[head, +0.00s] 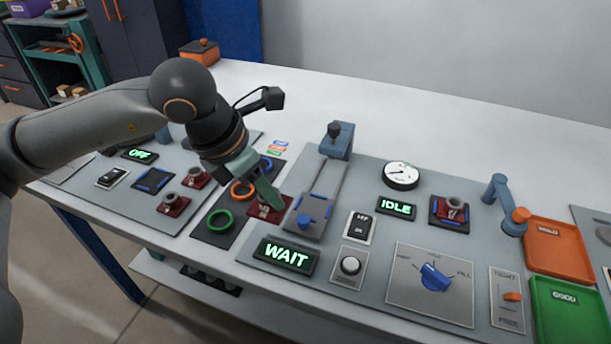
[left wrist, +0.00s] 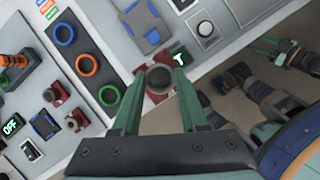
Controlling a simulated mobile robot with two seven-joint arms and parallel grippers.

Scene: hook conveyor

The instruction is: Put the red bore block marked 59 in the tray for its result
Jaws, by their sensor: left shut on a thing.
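My left gripper (head: 266,199) is shut on a red bore block (head: 268,210) beside the dark strip of coloured rings. In the left wrist view the fingers (left wrist: 159,80) close around its round dark top. A pale mark shows on its side, but I cannot read it. I cannot tell whether the block touches the panel. Other red blocks stand at the left (head: 195,177) (head: 174,204), and one sits in a dark fixture (head: 450,210). An orange tray (head: 560,250) and a green tray (head: 568,312) labelled GOOD are at the right. My right gripper (left wrist: 277,47) shows small in the left wrist view.
A slide (head: 314,203) with a blue handle, the WAIT display (head: 286,256), a round button (head: 350,266), a blue dial (head: 434,277) and a gauge (head: 401,174) lie to the right. A blue post with an orange end (head: 508,205) stands beside the trays.

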